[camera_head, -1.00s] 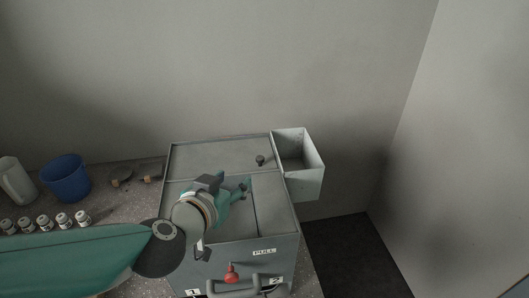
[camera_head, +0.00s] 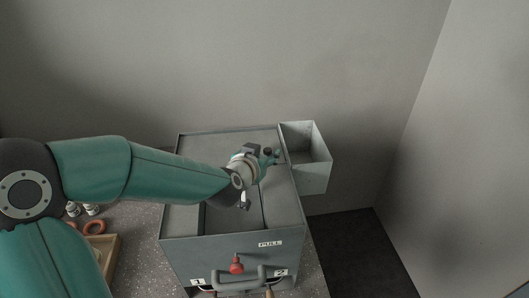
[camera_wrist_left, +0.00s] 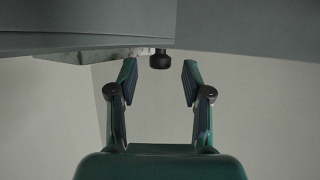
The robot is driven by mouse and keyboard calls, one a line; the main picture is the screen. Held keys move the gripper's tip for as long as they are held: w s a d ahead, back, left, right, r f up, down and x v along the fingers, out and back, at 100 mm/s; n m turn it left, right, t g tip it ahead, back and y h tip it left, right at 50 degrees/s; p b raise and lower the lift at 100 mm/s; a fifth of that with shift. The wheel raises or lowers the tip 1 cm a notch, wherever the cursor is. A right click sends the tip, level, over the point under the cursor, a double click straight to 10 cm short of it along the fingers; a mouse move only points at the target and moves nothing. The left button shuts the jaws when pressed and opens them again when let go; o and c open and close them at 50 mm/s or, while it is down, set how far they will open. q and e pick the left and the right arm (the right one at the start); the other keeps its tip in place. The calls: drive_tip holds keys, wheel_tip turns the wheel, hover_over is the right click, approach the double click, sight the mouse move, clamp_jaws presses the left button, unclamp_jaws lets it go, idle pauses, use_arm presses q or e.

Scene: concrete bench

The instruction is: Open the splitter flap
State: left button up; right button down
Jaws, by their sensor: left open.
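The splitter is a grey metal box (camera_head: 285,226) on the bench, seen in the head view. A flat grey flap panel (camera_head: 215,148) lies level across the back of its top. A small black knob (camera_head: 267,151) stands near the panel's right side. My left gripper (camera_head: 275,156) is over the box top at the knob. In the left wrist view, the knob (camera_wrist_left: 160,60) sits in the gap between the tips of my open left gripper (camera_wrist_left: 160,77). Space shows on both sides of the knob, so the fingers look clear of it. My right gripper is not in view.
An open grey bin (camera_head: 311,178) hangs on the box's right side. The box front has a red knob (camera_head: 236,265), a grey handle (camera_head: 238,281) and a PULL label (camera_head: 270,244). A wooden tray (camera_head: 113,262) and orange rings (camera_head: 94,227) lie at left, partly behind my arm.

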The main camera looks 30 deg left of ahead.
use_arm(q)
drive_tip(key=shift+w+a+f, duration=0.1)
drive_tip(key=shift+w+f, duration=0.1)
drive_tip(key=shift+w, duration=0.35)
clamp_jaws()
